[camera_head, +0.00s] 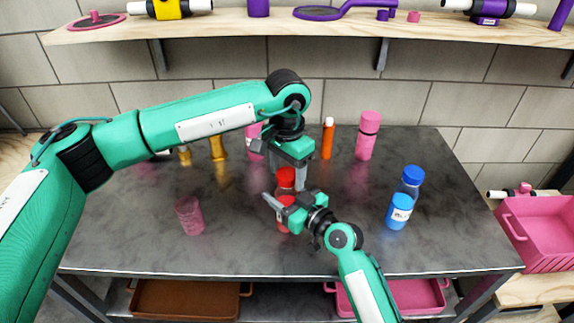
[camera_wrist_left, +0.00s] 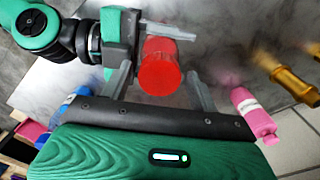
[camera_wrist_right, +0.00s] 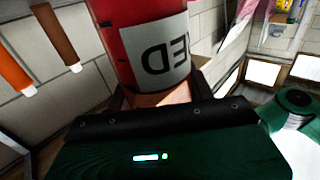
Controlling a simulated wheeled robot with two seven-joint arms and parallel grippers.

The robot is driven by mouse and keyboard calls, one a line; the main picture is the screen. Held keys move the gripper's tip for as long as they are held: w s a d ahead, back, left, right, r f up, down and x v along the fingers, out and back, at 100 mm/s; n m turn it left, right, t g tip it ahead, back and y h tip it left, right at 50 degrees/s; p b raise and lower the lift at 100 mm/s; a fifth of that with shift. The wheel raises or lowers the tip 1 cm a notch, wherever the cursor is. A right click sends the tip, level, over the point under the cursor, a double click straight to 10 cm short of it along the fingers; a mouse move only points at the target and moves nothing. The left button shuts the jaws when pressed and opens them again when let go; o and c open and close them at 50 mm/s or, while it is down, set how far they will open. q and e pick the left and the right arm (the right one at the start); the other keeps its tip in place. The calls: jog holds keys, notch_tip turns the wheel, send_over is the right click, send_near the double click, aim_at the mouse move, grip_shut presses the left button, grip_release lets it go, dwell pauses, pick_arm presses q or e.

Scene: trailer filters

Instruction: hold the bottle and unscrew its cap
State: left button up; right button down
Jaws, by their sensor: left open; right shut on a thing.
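A red bottle (camera_head: 283,226) with a red cap (camera_head: 286,174) stands upright near the middle of the dark table. My right gripper (camera_head: 287,204) is shut on its body from the front. The right wrist view shows the bottle (camera_wrist_right: 122,40) close up, with a white label, between the fingers. My left gripper (camera_head: 288,184) points down from above, its fingers apart on either side of the cap. In the left wrist view, the round cap top (camera_wrist_left: 160,74) sits between the open fingers, with a gap to the right finger. The bottle's lower part is partly hidden by my right gripper.
A pink bottle (camera_head: 368,136) and an orange one (camera_head: 327,139) stand behind. A pink cup-like piece (camera_head: 190,215) is at left, gold pieces (camera_head: 217,147) behind it. A shelf (camera_head: 340,25) runs above; the table's front is clear.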

pick_arm(q)
jog(key=c, duration=1)
